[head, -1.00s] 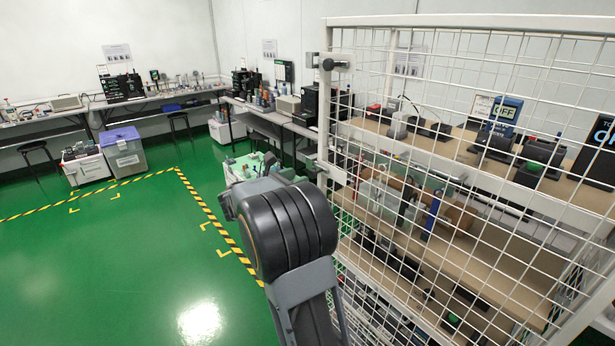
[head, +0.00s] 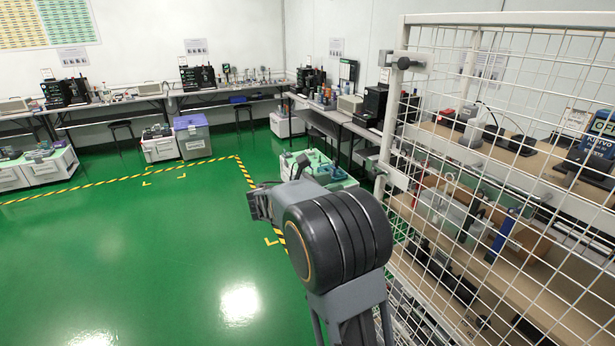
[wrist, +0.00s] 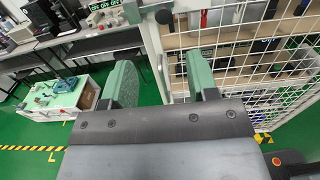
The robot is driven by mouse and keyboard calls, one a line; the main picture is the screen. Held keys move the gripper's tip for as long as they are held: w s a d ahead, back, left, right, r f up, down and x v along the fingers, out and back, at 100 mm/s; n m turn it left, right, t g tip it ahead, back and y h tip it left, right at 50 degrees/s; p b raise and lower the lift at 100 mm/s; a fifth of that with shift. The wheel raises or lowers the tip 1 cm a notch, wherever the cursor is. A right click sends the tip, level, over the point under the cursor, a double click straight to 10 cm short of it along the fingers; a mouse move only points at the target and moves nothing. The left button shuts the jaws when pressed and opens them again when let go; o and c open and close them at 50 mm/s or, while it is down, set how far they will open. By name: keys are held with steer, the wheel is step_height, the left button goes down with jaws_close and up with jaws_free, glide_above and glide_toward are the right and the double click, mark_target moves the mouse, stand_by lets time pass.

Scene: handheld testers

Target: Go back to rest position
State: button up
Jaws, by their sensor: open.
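My gripper (wrist: 162,82) shows in the wrist view with its two green fingers spread apart and nothing between them. Beyond the fingers there are a white frame post and the wire mesh of the cage. In the head view my arm is raised in front of the mesh cage, and the fingers themselves are hidden or too small to make out there.
A white wire-mesh cage (head: 500,18) with wooden shelves of testers stands close on the right. Workbenches (head: 210,90) line the far walls. A white cart (head: 318,170) stands beyond my arm. Green floor (head: 130,260) with yellow-black tape (head: 120,180) is clear on the left.

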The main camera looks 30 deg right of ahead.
steer(key=s+a+f+m+y, duration=0.8)
steer(key=s+f+m+y, duration=0.15)
steer(key=f, duration=0.25)
steer(key=s+a+r+m+t+y+p, duration=0.1)
steer(key=s+a+r+m+t+y, duration=0.1)
steer(key=a, duration=0.4)
steer(key=s+a+r+m+t+y+p, duration=0.1)
steer(key=s+a+r+m+t+y, duration=0.1)
steer(key=s+a+m+y, duration=0.3)
steer(key=shift+s+a+m+t+y+p, duration=0.2)
steer(key=shift+a+m+t+y+p, duration=0.2)
steer(key=shift+a+y, duration=0.5)
steer(key=shift+a+r, duration=0.1)
steer(key=shift+a, duration=0.05)
steer(key=shift+c, duration=0.5)
